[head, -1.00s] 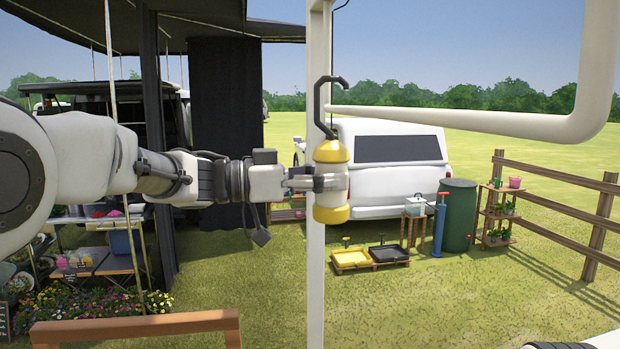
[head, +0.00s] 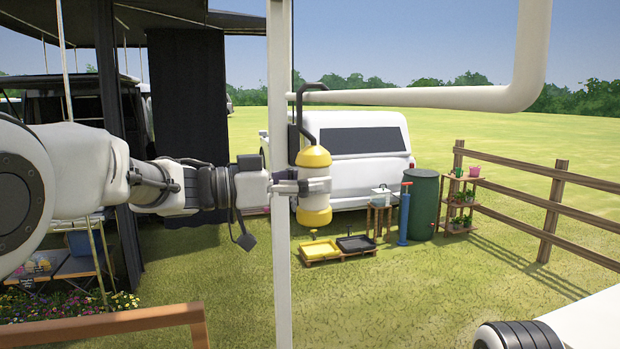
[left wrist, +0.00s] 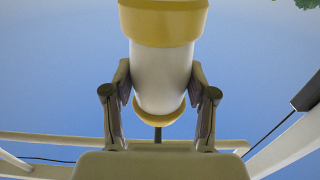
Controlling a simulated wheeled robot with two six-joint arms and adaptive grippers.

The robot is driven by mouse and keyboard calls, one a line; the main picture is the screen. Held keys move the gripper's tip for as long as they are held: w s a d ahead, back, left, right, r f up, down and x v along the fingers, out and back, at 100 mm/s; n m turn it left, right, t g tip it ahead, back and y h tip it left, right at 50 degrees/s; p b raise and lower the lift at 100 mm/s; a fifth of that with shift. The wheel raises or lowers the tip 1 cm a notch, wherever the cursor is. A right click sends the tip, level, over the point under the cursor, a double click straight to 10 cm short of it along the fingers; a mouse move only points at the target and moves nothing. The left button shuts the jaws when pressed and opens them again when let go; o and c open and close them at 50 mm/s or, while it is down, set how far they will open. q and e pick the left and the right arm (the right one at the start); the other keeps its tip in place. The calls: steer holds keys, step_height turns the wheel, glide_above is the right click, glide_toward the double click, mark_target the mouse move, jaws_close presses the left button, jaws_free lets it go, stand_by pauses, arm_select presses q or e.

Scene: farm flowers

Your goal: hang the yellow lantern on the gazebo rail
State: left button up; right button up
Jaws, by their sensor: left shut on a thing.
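The yellow lantern (head: 314,158), with a white middle and a black hook (head: 308,86) on top, hangs upright in my left gripper (head: 312,187). The gripper's fingers are shut around the white middle. The gazebo rail (head: 420,97) is a white bar at hook height. The hook's top overlaps the rail's left end in the head view; I cannot tell whether they touch. In the left wrist view the lantern (left wrist: 160,75) sits between both fingers, with the rail (left wrist: 60,140) beyond. My right gripper is out of view.
A white post (head: 281,250) stands just left of the lantern, close to my left gripper. The rail bends upward at the right. A white vehicle (head: 365,160), a green barrel (head: 422,205) and a wooden fence (head: 550,215) stand farther back.

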arm_select(q)
steer(key=shift+f, duration=0.3)
stand_by(0.6)
steer(key=o, duration=1.2)
steer(key=shift+c, duration=0.2)
steer(key=shift+o, duration=1.3)
steer(key=f+p+v, duration=0.1)
steer(key=v, duration=1.3)
